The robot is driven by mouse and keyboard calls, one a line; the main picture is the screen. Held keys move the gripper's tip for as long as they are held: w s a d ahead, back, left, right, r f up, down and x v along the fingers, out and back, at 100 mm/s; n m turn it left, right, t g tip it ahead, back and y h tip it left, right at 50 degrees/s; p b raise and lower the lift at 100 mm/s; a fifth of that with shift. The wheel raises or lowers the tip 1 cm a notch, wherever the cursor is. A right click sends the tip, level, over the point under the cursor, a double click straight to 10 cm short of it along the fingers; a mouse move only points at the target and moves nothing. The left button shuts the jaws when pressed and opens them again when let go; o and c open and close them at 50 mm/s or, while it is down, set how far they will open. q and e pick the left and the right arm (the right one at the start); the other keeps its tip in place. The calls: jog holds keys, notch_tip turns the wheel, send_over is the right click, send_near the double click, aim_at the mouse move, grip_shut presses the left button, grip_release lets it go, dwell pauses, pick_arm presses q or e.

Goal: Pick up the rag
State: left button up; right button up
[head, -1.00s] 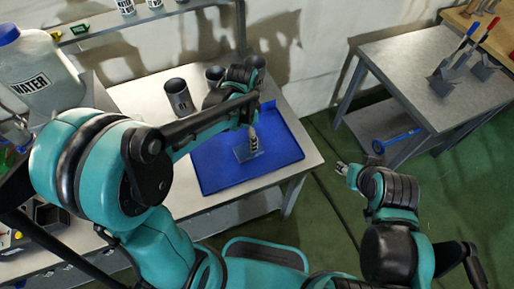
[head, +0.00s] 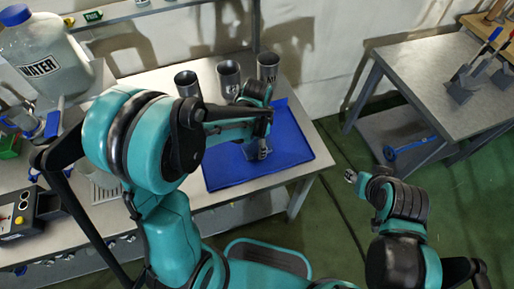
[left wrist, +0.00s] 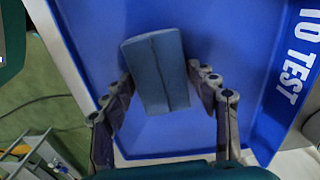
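The rag (left wrist: 157,72) is a blue-grey block with a crease, seen between the fingers of my left gripper (left wrist: 160,72) in the left wrist view. The fingertips are at its two sides, but whether they press on it is not clear. In the head view the rag (head: 250,151) is a small grey patch, partly hidden by my left gripper (head: 264,152), low over the blue tray (head: 225,178). I cannot tell whether the rag still touches the tray. My right gripper (head: 350,176) is over the green floor, away from the rag; its fingers are too small to read.
Three dark cups (head: 229,80) stand behind the tray. A water jug (head: 45,55) is at the left of the workbench. A grey side table (head: 425,75) with tools stands at the right, beyond a gap of green floor.

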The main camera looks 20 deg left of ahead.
aim_at(257, 146)
pick_arm(q)
jog(key=c, duration=0.5)
jog(key=shift+r+p, duration=0.3)
jog(key=shift+r, duration=0.3)
notch_tip(257, 146, up, 3)
jog(key=shift+f+p, duration=0.1)
jog(key=shift+p, duration=0.6)
jog(key=s+d+r+p, duration=0.1)
jog(key=d+r+p, duration=0.2)
jog(key=d+r, duration=0.4)
jog(key=d, duration=0.4)
jog(key=shift+s+d, duration=0.25)
jog(key=shift+s, duration=0.05)
